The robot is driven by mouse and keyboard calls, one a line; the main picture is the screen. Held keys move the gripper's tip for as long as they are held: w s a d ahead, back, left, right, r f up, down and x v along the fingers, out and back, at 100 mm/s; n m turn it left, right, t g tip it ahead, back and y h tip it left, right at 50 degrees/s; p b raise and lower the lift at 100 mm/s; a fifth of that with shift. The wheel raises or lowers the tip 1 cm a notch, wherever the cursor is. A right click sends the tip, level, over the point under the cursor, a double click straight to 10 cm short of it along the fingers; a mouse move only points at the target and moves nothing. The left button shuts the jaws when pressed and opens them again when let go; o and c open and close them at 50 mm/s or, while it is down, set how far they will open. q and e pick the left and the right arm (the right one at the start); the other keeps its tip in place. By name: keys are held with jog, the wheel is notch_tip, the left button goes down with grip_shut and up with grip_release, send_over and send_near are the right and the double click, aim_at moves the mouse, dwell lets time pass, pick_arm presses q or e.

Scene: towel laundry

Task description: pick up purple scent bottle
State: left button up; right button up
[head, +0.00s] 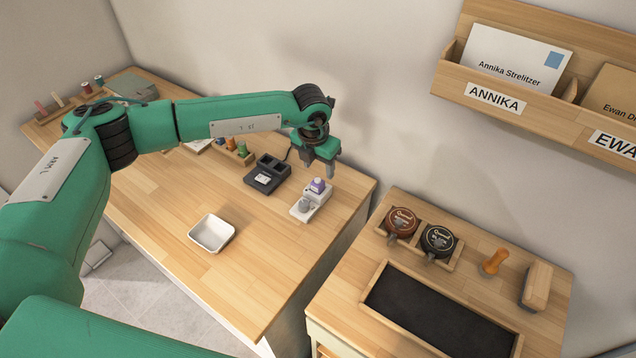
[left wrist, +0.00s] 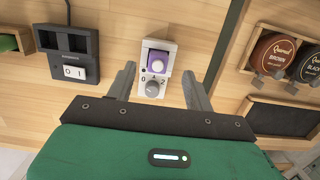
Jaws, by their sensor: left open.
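The purple scent bottle (head: 317,186) with a pale cap sits on a small white device (head: 304,209) with a grey knob, near the right end of the long wooden table. In the left wrist view the bottle (left wrist: 160,63) shows from above, with the knob (left wrist: 154,88) and the marks 0 and 2 nearer the gripper. My left gripper (head: 321,164) is open and empty, above and close to the bottle. In the left wrist view its fingers (left wrist: 158,85) stand apart on either side of the device. My right gripper is not in view.
A dark charger-like device (head: 267,174) stands left of the bottle. A white tray (head: 212,233) lies on the table (head: 170,215). The side table holds two round tins (head: 438,241), a stamp (head: 494,262) and a dark-bottomed tray. A wall rack (head: 495,97) holds envelopes.

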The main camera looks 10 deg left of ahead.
aim_at(317, 180)
pick_arm(q)
jog(key=shift+f, duration=0.2)
jog(key=shift+s+f+p, duration=0.15)
jog(key=shift+p, duration=0.15)
notch_tip(317, 180, down, 4)
jog(key=p, duration=0.2)
jog(key=shift+a+p, duration=0.15)
jog(key=shift+p, duration=0.2)
jog(key=shift+f, duration=0.4)
jog(key=c, duration=1.1)
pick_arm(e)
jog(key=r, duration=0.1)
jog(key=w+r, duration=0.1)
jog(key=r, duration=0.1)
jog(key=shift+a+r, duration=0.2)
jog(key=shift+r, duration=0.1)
